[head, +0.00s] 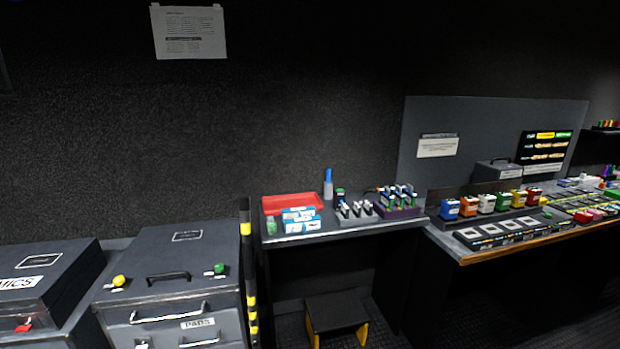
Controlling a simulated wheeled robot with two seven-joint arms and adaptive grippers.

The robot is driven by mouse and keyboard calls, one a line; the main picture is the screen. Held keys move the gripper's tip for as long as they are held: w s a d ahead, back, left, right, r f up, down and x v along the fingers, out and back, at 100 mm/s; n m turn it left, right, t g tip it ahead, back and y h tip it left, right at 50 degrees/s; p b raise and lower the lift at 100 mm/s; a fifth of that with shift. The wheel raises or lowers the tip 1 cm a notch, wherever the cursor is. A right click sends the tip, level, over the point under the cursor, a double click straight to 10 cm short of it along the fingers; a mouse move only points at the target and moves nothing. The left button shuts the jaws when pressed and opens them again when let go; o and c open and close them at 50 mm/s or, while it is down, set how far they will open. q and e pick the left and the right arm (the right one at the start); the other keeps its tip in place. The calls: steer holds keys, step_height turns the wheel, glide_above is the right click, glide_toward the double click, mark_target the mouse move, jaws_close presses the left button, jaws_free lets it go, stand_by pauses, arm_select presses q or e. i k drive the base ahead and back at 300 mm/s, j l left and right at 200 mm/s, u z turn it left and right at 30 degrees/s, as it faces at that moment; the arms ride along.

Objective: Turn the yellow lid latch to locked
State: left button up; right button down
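The yellow lid latch (118,281) is a small round knob at the left front of the closed grey lid of the case (200,243) marked PADS. A short light-coloured piece sticks out from it to the left; I cannot tell which latch position this marks. A green latch (219,268) sits to its right on the same lid, past a black lid handle (168,277). A red latch (23,326) is on the front of the MICS case. Neither of my grippers shows in the head view.
The MICS case (45,273) stands close on the left. A black and yellow striped post (248,270) stands right of the PADS case. Beyond it is a table with a red tray (292,203). A low black step stool (336,312) stands on the floor.

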mark_target(119, 280)
steer(key=u, duration=1.4)
